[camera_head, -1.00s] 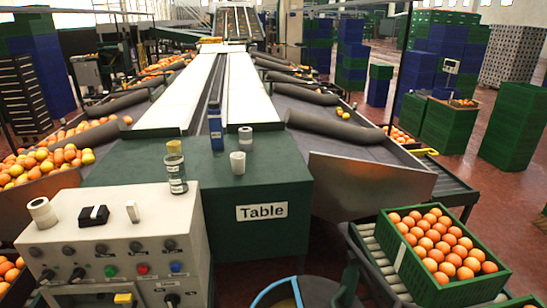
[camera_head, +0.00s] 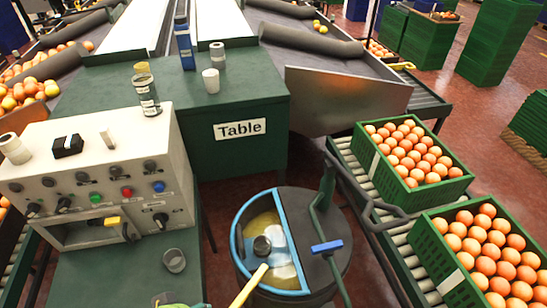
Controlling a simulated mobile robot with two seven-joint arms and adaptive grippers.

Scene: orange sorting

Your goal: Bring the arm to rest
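Neither of my grippers shows in the head view, and I cannot see any part of my arms that I am sure of. The green table (camera_head: 240,155) with its "Table" label stands in the middle. On it are a blue carton (camera_head: 184,45), a grey cup-like item (camera_head: 217,56), a white cup (camera_head: 211,80) and a jar (camera_head: 146,92). A green crate of oranges (camera_head: 368,160) sits on the roller conveyor at the right. A second green crate of oranges (camera_head: 430,244) is nearer, at the lower right.
A control box (camera_head: 95,165) with knobs and buttons stands at the left. A round drum (camera_head: 345,255) with a blue-edged opening and a dark pipe stands at the front centre. The roller conveyor (camera_head: 397,242) runs along its right. Red floor shows beyond the crates.

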